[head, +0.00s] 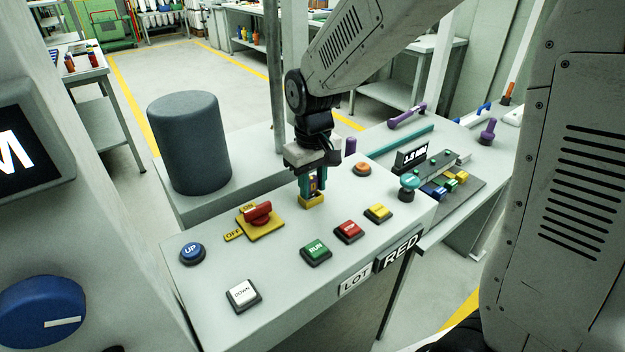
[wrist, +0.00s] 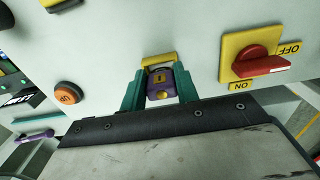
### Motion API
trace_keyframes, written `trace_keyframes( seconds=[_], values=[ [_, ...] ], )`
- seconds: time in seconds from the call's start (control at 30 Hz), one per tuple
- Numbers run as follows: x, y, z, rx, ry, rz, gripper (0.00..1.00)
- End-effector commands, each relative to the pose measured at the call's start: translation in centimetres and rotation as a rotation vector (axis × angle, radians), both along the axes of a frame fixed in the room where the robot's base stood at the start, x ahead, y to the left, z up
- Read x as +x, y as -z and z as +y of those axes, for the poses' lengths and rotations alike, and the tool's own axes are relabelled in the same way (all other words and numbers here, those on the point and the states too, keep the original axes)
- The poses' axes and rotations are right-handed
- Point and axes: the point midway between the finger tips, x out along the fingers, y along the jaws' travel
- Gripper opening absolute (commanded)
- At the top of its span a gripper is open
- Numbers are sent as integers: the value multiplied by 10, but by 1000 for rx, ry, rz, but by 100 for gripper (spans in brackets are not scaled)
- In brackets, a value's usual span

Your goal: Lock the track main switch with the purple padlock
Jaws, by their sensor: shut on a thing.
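The purple padlock (wrist: 160,90) is between the teal fingers of my gripper (wrist: 160,92) in the wrist view, with a dark keyhole mark on a tan label. In the head view my gripper (head: 312,184) points down over the console, shut on the padlock (head: 313,184), which is mostly hidden. A yellow block (head: 313,201) is directly below it; I cannot tell whether they touch. A rotary switch with a red handle (head: 258,212) on a yellow ON/OFF plate (head: 266,230) is left of my gripper. It shows at the right in the wrist view (wrist: 262,66). The padlock's shackle is not clear.
A dark cylinder (head: 189,143) stands behind left. A rack of small coloured items (head: 440,180) is at the right.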

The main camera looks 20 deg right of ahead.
Motion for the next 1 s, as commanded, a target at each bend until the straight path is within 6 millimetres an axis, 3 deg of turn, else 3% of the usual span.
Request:
trace_keyframes(
  seconds=[0.2,0.23,0.3,0.33,0.67,1.0],
  values=[
    [0,6,0,0,0,1,6],
    [0,6,0,0,0,0,33],
    [0,6,0,0,0,0,53],
    [0,6,0,0,0,0,56],
    [0,1,0,0,0,-1,56],
    [0,-53,0,1,0,-3,56]
  ],
)
